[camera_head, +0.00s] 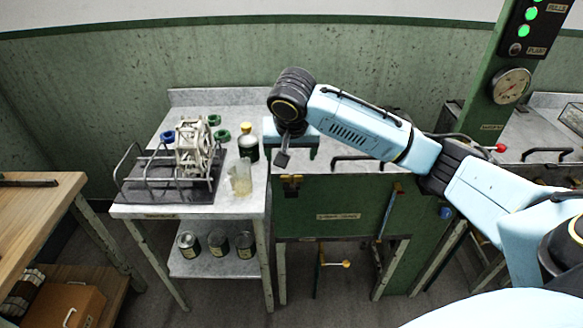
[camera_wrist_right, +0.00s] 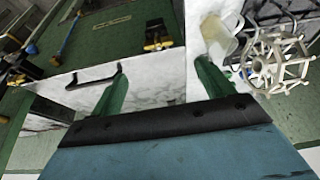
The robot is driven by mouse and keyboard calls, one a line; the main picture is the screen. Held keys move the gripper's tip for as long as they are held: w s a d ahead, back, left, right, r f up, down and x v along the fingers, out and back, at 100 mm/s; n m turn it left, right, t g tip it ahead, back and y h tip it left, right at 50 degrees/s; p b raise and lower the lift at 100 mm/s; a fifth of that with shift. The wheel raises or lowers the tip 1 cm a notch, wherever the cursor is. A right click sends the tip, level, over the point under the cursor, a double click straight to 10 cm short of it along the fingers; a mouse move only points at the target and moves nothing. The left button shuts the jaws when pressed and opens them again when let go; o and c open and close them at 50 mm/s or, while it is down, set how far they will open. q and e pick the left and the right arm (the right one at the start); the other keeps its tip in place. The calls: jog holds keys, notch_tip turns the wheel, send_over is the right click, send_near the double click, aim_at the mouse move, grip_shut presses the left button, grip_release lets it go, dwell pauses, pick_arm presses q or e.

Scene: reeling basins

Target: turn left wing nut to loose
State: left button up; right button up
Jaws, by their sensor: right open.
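The left wing nut (camera_head: 291,181) is a small brass-yellow piece at the upper left front of the green basin bench. It also shows in the right wrist view (camera_wrist_right: 156,38), beyond the fingertips. My right gripper (camera_head: 298,152) hangs from the dark wrist just above and behind that wing nut, apart from it. In the right wrist view my right gripper (camera_wrist_right: 160,72) shows two spread green fingers with nothing between them. A second brass wing nut (camera_head: 398,188) is farther right on the same front. The left nut's exact wing angle is too small to tell. My left gripper is out of view.
Left of the bench, a metal side table (camera_head: 160,211) carries a pale reel (camera_head: 194,148), a glass beaker (camera_head: 241,179) and a yellow-capped jar (camera_head: 247,143). A green post with a gauge (camera_head: 511,86) stands right.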

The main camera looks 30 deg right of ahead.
aim_at(292, 175)
jog(key=x, duration=0.6)
jog(key=b+x, duration=0.1)
jog(key=x, duration=0.5)
jog(key=shift+w+d+f, duration=0.15)
jog(key=shift+d+f, duration=0.1)
jog(key=shift+d, duration=0.05)
jog(key=shift+c, duration=0.3)
jog(key=c, duration=0.9)
